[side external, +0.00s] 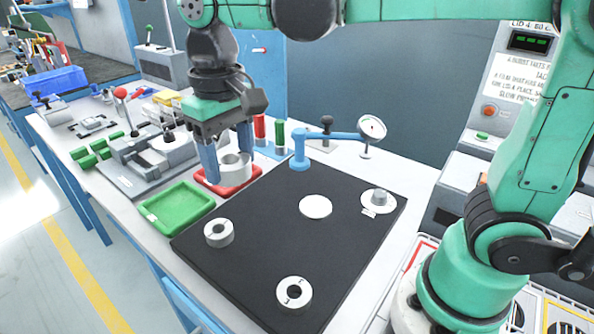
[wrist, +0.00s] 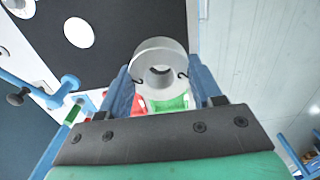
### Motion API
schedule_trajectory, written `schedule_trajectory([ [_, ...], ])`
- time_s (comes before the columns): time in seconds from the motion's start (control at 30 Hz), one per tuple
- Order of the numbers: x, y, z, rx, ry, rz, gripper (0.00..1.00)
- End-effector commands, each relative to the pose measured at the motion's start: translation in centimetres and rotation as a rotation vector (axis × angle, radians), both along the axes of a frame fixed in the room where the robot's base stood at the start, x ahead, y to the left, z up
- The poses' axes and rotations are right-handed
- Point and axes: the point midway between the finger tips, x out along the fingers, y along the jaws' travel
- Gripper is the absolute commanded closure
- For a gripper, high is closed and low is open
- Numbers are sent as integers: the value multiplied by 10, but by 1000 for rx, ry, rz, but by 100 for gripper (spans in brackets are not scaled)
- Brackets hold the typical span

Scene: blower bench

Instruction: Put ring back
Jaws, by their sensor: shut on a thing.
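My gripper (side external: 228,158) has blue fingers and is shut on a silver ring (side external: 235,168). In the side external view the ring is at the red tray, but I cannot tell whether it touches the tray. In the wrist view the ring (wrist: 159,66) sits between the two fingers, its hole facing the camera. The red tray (side external: 212,186) lies beside the black mat, behind the green tray. Two other silver rings, one at the mat's left (side external: 219,233) and one at its front (side external: 294,292), stand on the black mat (side external: 255,240).
A green tray (side external: 176,207) is empty. A white disc (side external: 315,206) and a round plate with a peg (side external: 378,200) are on the mat. A dial gauge on a blue stand (side external: 300,160) stands at the mat's back edge. Grey fixtures (side external: 150,160) crowd the bench's left.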

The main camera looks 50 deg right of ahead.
Motion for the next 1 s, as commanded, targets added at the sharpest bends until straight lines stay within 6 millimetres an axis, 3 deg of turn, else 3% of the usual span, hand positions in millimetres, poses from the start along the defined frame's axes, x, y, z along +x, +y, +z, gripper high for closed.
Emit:
schedule_trajectory([
  [0.6,0,-1,-133,0,0,0,100],
  [1.0,0,-1,-172,0,0,0,100],
])
